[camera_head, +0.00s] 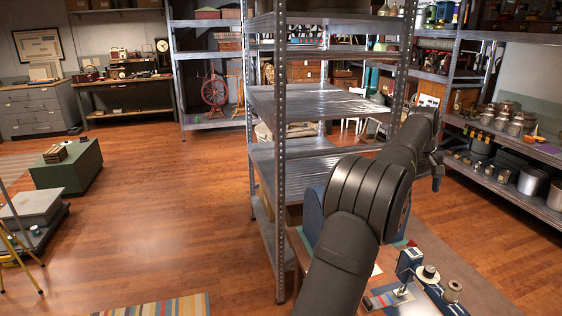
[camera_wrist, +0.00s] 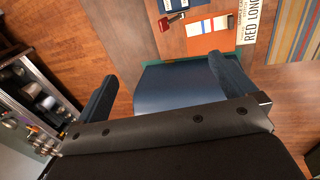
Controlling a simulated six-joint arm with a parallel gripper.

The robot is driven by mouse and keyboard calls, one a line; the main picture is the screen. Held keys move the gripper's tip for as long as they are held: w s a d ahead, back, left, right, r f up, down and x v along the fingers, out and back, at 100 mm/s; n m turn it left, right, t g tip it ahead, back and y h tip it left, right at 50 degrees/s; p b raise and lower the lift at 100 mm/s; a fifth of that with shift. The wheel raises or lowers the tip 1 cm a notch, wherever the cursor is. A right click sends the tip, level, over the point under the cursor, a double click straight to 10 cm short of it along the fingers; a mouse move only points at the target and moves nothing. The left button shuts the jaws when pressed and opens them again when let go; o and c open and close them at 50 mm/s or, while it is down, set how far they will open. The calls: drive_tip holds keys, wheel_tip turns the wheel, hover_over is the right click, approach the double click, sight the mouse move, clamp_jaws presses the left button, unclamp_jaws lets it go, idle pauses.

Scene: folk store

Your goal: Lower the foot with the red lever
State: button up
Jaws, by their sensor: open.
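My gripper (camera_wrist: 163,70) is open, with its two dark fingers apart and nothing held between them. In the head view it is at the end of my arm (camera_head: 437,168), above the floor beside the metal rack. A blue machine-like thing (camera_head: 407,262) stands low at the right in the head view, partly behind my arm. A small red piece (camera_wrist: 168,21) shows beyond the fingers in the wrist view, apart from them; I cannot tell whether it is the lever. The foot is too small to make out.
A smooth blue surface (camera_wrist: 178,88) lies below the fingers. The metal rack (camera_head: 281,150) rises close to my arm. The wooden floor at left has free room.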

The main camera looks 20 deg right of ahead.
sight(410, 243)
drive_tip(key=shift+f, duration=0.15)
drive_tip(key=shift+c, duration=1.3)
drive_tip(key=f, duration=0.9)
drive_tip(key=shift+w+d+f, duration=0.2)
drive_tip(key=shift+d+f, duration=0.1)
drive_tip(key=c, duration=1)
drive_tip(key=shift+d+f, duration=0.3)
drive_tip(key=shift+f, duration=1.1)
drive_tip(key=shift+d+f, duration=0.25)
drive_tip(key=shift+f, duration=1.1)
drive_tip(key=shift+d+f, duration=0.3)
drive_tip(key=shift+f, duration=1.1)
drive_tip(key=shift+f, duration=0.1)
drive_tip(key=shift+f, duration=0.25)
drive_tip(key=shift+a+f, duration=0.15)
drive_tip(key=shift+a, duration=1.8)
drive_tip(key=shift+a+f, duration=0.15)
drive_tip(key=shift+a, duration=1.75)
